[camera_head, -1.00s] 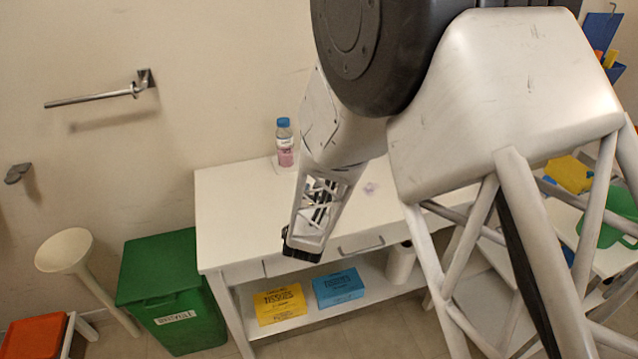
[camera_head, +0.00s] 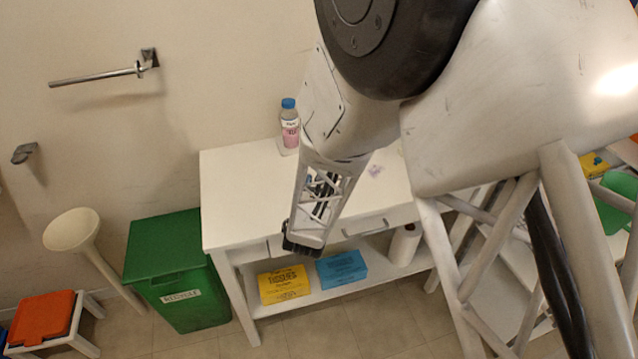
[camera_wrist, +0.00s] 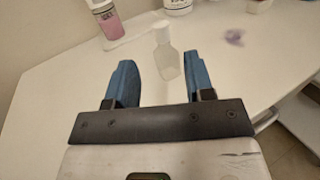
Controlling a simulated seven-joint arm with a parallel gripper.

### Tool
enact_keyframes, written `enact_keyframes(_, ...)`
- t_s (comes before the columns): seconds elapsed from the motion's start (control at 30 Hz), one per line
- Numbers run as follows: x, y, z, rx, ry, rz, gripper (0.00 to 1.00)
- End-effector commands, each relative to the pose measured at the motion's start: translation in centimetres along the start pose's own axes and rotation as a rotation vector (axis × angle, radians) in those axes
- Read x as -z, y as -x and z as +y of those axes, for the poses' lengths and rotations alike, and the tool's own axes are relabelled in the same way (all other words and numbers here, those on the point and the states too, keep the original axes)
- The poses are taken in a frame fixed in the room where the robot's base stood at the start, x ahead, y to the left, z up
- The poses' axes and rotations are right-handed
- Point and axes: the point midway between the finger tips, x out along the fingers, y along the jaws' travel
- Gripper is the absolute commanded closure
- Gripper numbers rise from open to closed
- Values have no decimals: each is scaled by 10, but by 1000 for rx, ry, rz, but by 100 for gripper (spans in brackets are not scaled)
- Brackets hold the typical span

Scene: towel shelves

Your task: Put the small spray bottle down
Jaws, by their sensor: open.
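The small spray bottle (camera_wrist: 167,62), clear and whitish, appears upright on the white table in the wrist view. It shows between and just beyond my gripper's (camera_wrist: 158,60) two blue fingers, with gaps on both sides. The fingers are spread and hold nothing. In the head view my gripper (camera_head: 302,243) hangs over the front edge area of the white table (camera_head: 235,185); the spray bottle cannot be made out there, probably hidden by my arm.
A blue-capped bottle with a pink label (camera_head: 290,130) stands at the table's back; it also shows in the wrist view (camera_wrist: 108,20). A small purple item (camera_head: 375,171) lies to the right. Yellow (camera_head: 284,286) and blue (camera_head: 342,269) tissue boxes sit on the lower shelf.

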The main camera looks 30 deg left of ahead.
Motion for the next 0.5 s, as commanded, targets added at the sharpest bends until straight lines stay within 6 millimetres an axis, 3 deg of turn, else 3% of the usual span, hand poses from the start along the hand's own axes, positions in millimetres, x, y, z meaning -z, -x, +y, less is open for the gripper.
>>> enact_keyframes(0.37, 0, 0, 0, 1, 0, 0, 51)
enact_keyframes(0.5, -6, -2, -9, 26, -12, 0, 51)
